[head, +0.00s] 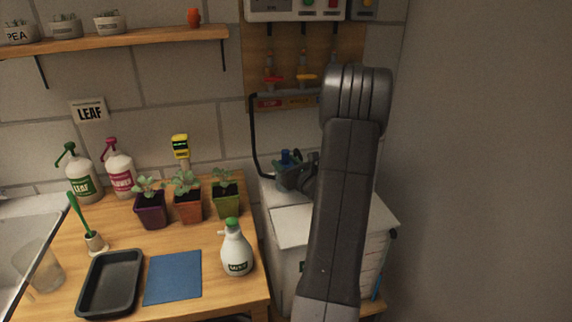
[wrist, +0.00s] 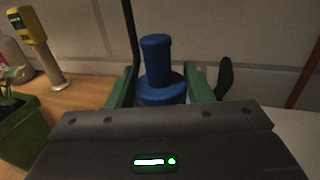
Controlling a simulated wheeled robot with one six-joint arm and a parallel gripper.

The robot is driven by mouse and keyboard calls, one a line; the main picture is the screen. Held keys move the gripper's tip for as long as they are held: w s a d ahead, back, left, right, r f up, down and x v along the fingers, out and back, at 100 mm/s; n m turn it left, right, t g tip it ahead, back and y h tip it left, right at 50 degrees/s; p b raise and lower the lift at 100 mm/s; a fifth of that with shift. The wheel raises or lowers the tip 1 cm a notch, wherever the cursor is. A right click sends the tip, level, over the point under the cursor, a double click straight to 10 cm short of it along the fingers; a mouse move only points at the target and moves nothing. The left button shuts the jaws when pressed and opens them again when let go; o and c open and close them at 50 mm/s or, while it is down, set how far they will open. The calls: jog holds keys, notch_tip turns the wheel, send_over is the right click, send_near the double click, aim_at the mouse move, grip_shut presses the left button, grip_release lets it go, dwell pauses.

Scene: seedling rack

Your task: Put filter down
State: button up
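The filter is a blue part with a narrow round knob on a wider collar. It shows in the wrist view (wrist: 156,60) and small in the head view (head: 288,156). My gripper (wrist: 161,90) has its green fingers on either side of the filter's collar, seemingly touching it. In the head view my gripper (head: 290,166) is at the back of the white box (head: 298,226), partly behind my arm. The lower part of the filter is hidden by my gripper, and I cannot tell whether it touches the box.
A thin black pipe (head: 253,130) rises left of my gripper. The wooden counter (head: 215,300) to the left holds potted seedlings (head: 188,205), a white spray bottle (head: 237,255), a blue mat (head: 173,278) and a black tray (head: 111,284). A yellow meter (head: 181,147) stands behind the pots.

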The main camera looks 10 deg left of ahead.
jog(key=shift+o, duration=1.1)
jog(key=shift+r, duration=0.15)
jog(key=shift+r+p, duration=0.65)
jog(key=shift+p, duration=0.25)
jog(key=b+v, duration=0.2)
jog(key=v, duration=1)
jog(key=shift+f, duration=0.15)
jog(key=p+x, duration=0.1)
jog(key=x, duration=1)
jog(key=shift+a, duration=0.1)
jog(key=shift+w+a+f+b, duration=0.3)
jog(key=shift+w+f+b, duration=0.15)
jog(key=shift+f, duration=0.25)
jog(key=shift+r+p, duration=0.3)
